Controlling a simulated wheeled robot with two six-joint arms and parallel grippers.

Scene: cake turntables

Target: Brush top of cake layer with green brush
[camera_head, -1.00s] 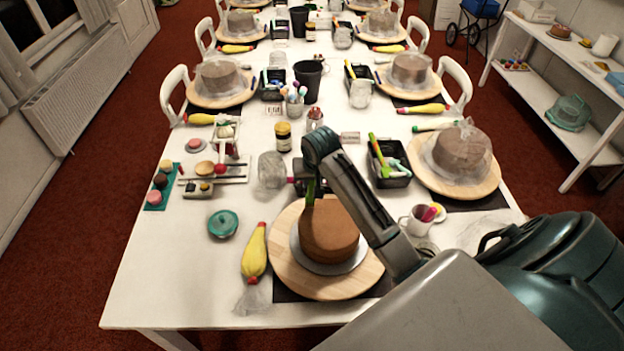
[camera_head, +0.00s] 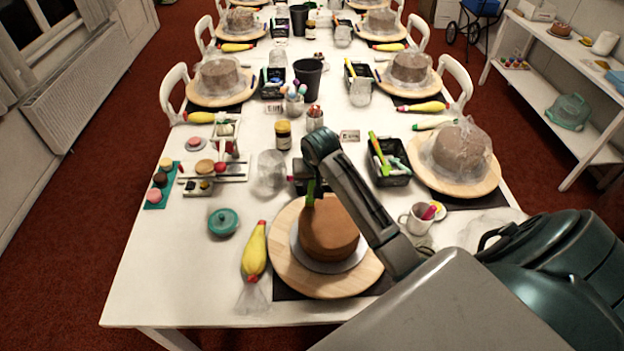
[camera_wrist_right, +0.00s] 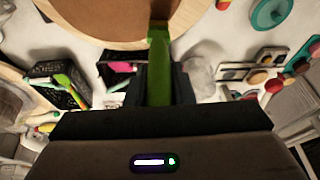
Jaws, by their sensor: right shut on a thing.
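The brown cake layer (camera_head: 330,232) sits on a grey disc on the round wooden turntable (camera_head: 290,278) at the near middle of the table. My right gripper (camera_head: 308,180) is over the far left side of the cake. It is shut on the green brush (camera_head: 310,192), which points down to the cake's top edge. In the right wrist view the brush (camera_wrist_right: 159,75) lies between the fingers, its tip at the cake's edge (camera_wrist_right: 120,15). I cannot tell for sure whether the tip touches the top. My left gripper is not in view.
A yellow piping bag (camera_head: 254,252) lies left of the turntable, with a teal lidded pot (camera_head: 223,222) beyond it. A black tray of tools (camera_head: 392,172), a white mug (camera_head: 415,222) and a wrapped cake (camera_head: 462,152) stand to the right. The table's near left is clear.

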